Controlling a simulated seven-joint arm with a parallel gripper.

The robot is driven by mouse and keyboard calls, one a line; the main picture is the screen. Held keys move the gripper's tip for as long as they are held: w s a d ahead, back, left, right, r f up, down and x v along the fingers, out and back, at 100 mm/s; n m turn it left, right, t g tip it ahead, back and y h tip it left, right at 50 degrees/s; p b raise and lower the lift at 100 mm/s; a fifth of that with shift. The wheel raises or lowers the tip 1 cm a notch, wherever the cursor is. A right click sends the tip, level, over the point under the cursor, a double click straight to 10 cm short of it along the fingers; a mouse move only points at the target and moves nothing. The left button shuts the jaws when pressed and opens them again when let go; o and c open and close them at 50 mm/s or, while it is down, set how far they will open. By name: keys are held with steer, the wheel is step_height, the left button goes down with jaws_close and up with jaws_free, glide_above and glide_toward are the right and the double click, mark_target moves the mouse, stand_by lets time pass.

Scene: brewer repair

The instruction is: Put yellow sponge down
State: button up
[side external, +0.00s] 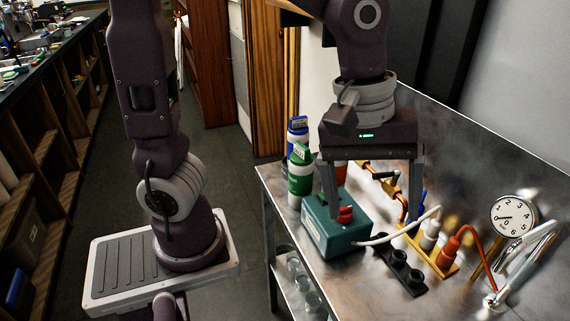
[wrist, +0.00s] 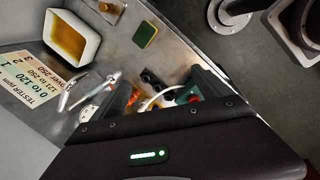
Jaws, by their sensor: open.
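The yellow sponge (wrist: 145,34) lies on the metal table in the wrist view. Its green layer faces the camera, with a yellow edge around it. It is apart from my gripper and does not show in the side external view. My gripper (side external: 374,208) hangs over the table in the side external view, fingers wide apart, with nothing seen held. One finger is beside the teal box (side external: 336,224) with a red knob; whether they touch I cannot tell. In the wrist view the open fingers of my gripper (wrist: 150,92) frame the plugs and cables.
A white tray (wrist: 54,22) with a yellow-brown inside and a printed tester sign (wrist: 28,80) are near the sponge. A gauge (side external: 513,215), a tap, an orange plug (side external: 447,252), a black holder (side external: 405,272) and bottles (side external: 299,175) crowd the table. Bare metal surrounds the sponge.

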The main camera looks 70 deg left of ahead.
steer(key=s+a+r+m+t+y, duration=0.2)
steer(key=s+a+m+t, duration=0.2)
steer(key=s+a+m, duration=0.6)
steer(key=shift+s+a+r, duration=0.25)
steer(key=shift+s+r, duration=0.1)
stand_by(0.5)
steer(key=shift+o, duration=0.7)
